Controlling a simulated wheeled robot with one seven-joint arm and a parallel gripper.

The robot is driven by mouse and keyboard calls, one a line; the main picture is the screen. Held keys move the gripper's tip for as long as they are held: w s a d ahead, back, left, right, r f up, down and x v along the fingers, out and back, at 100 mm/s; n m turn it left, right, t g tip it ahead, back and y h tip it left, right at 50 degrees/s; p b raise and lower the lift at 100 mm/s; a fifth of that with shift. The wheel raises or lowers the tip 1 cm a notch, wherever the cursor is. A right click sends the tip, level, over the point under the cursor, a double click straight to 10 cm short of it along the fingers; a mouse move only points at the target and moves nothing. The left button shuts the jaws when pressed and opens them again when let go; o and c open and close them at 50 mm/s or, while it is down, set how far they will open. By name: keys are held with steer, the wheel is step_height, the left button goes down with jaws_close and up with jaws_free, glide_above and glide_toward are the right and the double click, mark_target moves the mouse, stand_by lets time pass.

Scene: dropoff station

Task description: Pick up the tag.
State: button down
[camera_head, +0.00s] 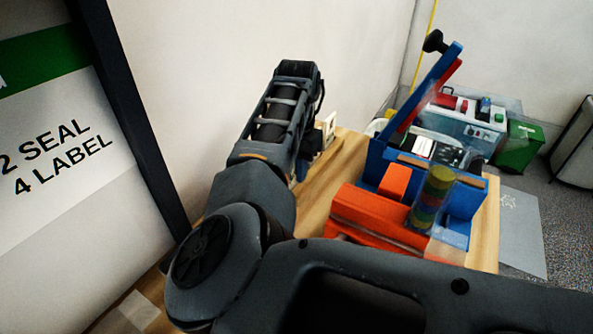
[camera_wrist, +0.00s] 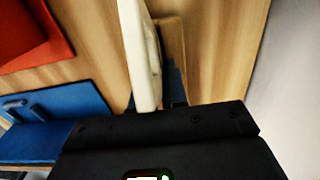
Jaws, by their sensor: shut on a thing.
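A cream-white flat piece, which I take to be the tag (camera_head: 330,127), shows at the end of my gripper (camera_head: 316,147) in the head view, near the table's back left edge. In the wrist view the tag (camera_wrist: 141,50) is seen nearly edge-on, rising from the black gripper body. My gripper is shut on it. The fingertips are mostly hidden by the arm in the head view, and the wrist view shows them poorly. I cannot tell whether the tag touches the table.
A blue and red press-like device (camera_head: 445,212) and an orange block-shaped unit (camera_head: 372,215) stand on the wooden table (camera_head: 484,240), right of my gripper. A wall (camera_head: 215,70) runs close on the left. A green bin (camera_head: 520,147) stands beyond.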

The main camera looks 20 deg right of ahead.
steer(key=shift+r, duration=0.1)
step_height(320, 180, up, 18)
steer(key=b, duration=0.1)
stand_by(0.4)
stand_by(0.6)
